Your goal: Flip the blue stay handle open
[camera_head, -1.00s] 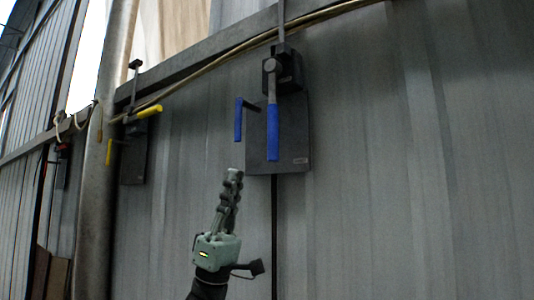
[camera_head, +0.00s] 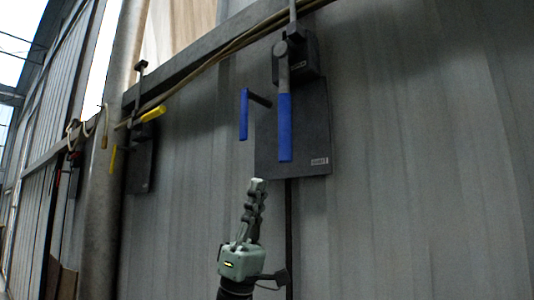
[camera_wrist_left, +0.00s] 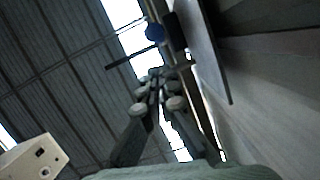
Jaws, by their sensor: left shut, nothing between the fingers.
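The blue stay handle (camera_head: 285,127) hangs straight down from a dark block on a dark plate (camera_head: 318,120) on the wall. A second blue-gripped lever (camera_head: 244,114) hangs to its left on a short dark rod. My left gripper (camera_head: 258,184) points up, below and slightly left of the handle, apart from it. Its fingers are shut and empty. In the left wrist view the shut fingertips (camera_wrist_left: 156,76) point up toward a small blue end (camera_wrist_left: 155,33) beside the plate's edge; which blue handle it belongs to I cannot tell. My right gripper is not in view.
A similar device with yellow handles (camera_head: 153,113) sits on the wall further left. A vertical pipe (camera_head: 106,180) stands left of it. A beam with a cable (camera_head: 215,62) runs across above. The grey wall to the right (camera_head: 430,180) is clear.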

